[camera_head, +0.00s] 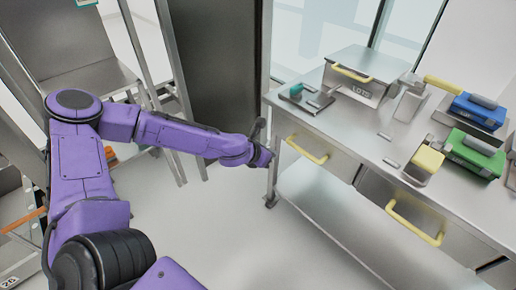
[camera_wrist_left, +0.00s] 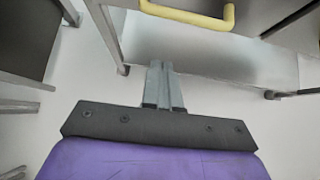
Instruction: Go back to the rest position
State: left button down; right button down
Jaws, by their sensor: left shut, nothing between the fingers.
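My left arm comes in from the left in the head view, purple with black joints, and reaches toward the near left corner of the metal workbench (camera_head: 330,125). My left gripper (camera_head: 262,143) is at its end, beside the bench leg; the fingers are hard to make out there. In the left wrist view the left gripper (camera_wrist_left: 164,72) has its two grey fingers together with nothing between them. A yellow drawer handle (camera_wrist_left: 190,15) lies beyond the fingertips. I cannot tell the exact gap to the bench. My right gripper does not show in either view.
On the bench stand a metal box (camera_head: 358,75) with a yellow handle, a blue box (camera_head: 478,110), a green box (camera_head: 470,152) and a yellow-topped item (camera_head: 428,160). Yellow drawer handles (camera_head: 307,150) stick out in front. A metal rack stands at left. The floor (camera_head: 215,225) between is clear.

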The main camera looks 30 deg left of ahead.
pick_arm(q)
jog(key=s+f+m+g+y, duration=0.1)
jog(key=s+f+m+g, duration=0.1)
jog(key=s+f+m, duration=0.3)
jog(key=s+f+m+g+y, duration=0.2)
jog(key=s+f+m, duration=0.4)
jog(key=s+m, duration=0.7)
jog(key=s+f+m+g+y+p, duration=0.1)
jog(key=s+f+m, duration=0.5)
jog(key=s, duration=0.8)
jog(key=m+g+y, duration=0.1)
jog(key=m, duration=0.2)
jog(key=shift+s+a+f, duration=0.2)
jog(key=shift+a+f, duration=0.05)
jog(key=shift+a, duration=0.15)
